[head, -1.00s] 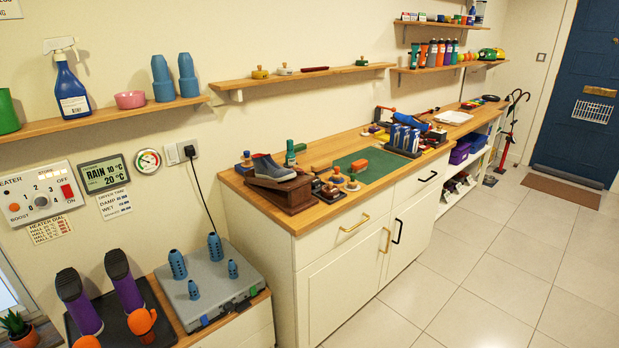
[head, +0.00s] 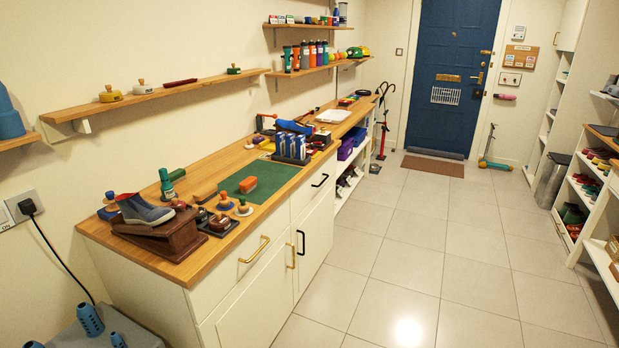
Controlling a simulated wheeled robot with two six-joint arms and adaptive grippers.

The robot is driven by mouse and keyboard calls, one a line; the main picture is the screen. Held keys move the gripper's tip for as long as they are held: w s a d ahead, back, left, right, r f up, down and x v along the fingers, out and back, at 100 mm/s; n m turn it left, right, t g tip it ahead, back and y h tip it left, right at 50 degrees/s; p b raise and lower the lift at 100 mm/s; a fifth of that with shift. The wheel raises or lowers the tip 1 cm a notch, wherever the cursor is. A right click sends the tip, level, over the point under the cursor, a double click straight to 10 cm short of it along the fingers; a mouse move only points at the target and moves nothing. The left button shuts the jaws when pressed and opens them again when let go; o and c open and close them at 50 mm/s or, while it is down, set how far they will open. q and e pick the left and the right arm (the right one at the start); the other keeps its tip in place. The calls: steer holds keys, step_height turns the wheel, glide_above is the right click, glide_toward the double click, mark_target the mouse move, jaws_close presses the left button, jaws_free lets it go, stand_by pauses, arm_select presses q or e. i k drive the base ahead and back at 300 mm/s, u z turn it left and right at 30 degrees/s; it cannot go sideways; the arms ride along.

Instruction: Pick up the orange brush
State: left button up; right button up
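A small orange block that looks like the orange brush (head: 248,184) lies on the green mat (head: 232,185) on the wooden counter. A browner brush-like piece (head: 204,195) lies just left of the mat. At this size I cannot make out bristles on either. Neither of my grippers shows in the head view.
A shoe on a wooden stand (head: 160,230) and several round-knobbed brushes crowd the counter's near end. Blue boxes (head: 292,146) stand behind the mat. A wall shelf (head: 170,88) hangs above.

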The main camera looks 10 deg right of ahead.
mark_target(249, 184)
steer(key=z, duration=0.4)
steer(key=i, duration=1.8)
steer(key=u, duration=0.9)
